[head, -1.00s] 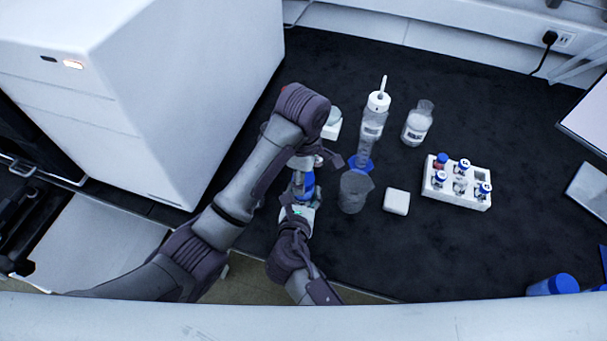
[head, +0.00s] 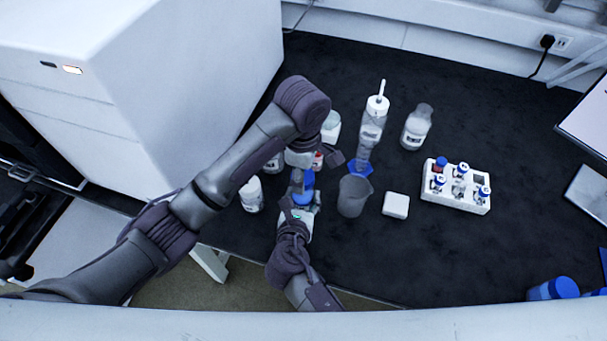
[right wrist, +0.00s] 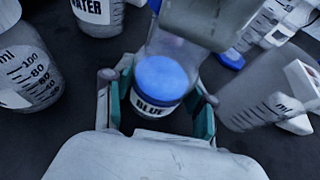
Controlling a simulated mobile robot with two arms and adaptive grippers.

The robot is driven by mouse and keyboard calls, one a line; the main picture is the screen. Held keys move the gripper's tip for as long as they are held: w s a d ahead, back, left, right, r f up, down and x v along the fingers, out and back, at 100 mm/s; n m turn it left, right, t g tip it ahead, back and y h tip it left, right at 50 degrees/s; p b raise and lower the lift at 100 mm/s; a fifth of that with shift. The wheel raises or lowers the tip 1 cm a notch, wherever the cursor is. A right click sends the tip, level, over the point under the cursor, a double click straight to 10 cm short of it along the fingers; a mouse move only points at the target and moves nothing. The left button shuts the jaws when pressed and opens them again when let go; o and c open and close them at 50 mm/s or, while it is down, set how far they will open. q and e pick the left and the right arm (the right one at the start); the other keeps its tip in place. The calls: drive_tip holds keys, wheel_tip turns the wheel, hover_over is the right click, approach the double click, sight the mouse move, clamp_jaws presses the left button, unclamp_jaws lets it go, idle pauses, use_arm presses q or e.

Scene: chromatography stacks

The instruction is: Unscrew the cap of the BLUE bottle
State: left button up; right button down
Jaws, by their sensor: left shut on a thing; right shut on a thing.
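The blue bottle (right wrist: 153,108), labelled BLUE, is upright between the fingers of my right gripper (right wrist: 160,103), which is shut on it. Its round blue top (right wrist: 162,75) faces the camera. In the head view the blue bottle (head: 302,199) shows at the end of my right arm. My left gripper (head: 303,172) comes down from above, just beyond the bottle, and is shut on what appears to be the blue cap. Its grey body (right wrist: 208,22) shows above the bottle in the right wrist view. Its fingertips are mostly hidden, so the cap's exact seating on the bottle is unclear.
A grey beaker (head: 354,196) stands close right of the bottle, and a graduated cylinder (head: 367,138) with a blue base stands behind it. A white vial rack (head: 468,203) is at right.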

idle(0.3)
use_arm(q)
drive_tip(key=shift+a+r, duration=0.1)
drive_tip(key=shift+r, duration=1.9)
use_arm(e)
drive_tip(key=shift+c, duration=1.4)
unclamp_jaws()
drive_tip(key=shift+s, duration=0.1)
